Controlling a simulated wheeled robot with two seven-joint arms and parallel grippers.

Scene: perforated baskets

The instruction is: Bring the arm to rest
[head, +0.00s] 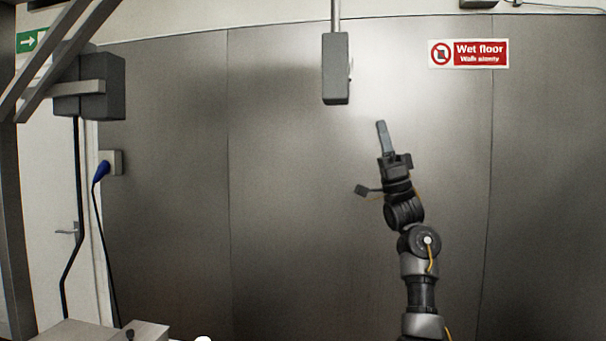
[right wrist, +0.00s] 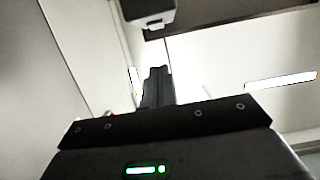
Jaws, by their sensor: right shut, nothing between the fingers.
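My right arm (head: 420,265) rises from the lower right of the head view, raised in front of the grey wall panels. My right gripper (head: 381,124) points upward at its top, its fingers shut with nothing between them. In the right wrist view the shut fingers (right wrist: 158,85) point up towards the ceiling. My left gripper is not in view.
A grey box (head: 335,70) on a conduit is on the wall, up and left of the gripper. A wet floor sign (head: 468,53) is at upper right. A blue plug (head: 102,171) and a door (head: 62,215) are at left. No baskets show.

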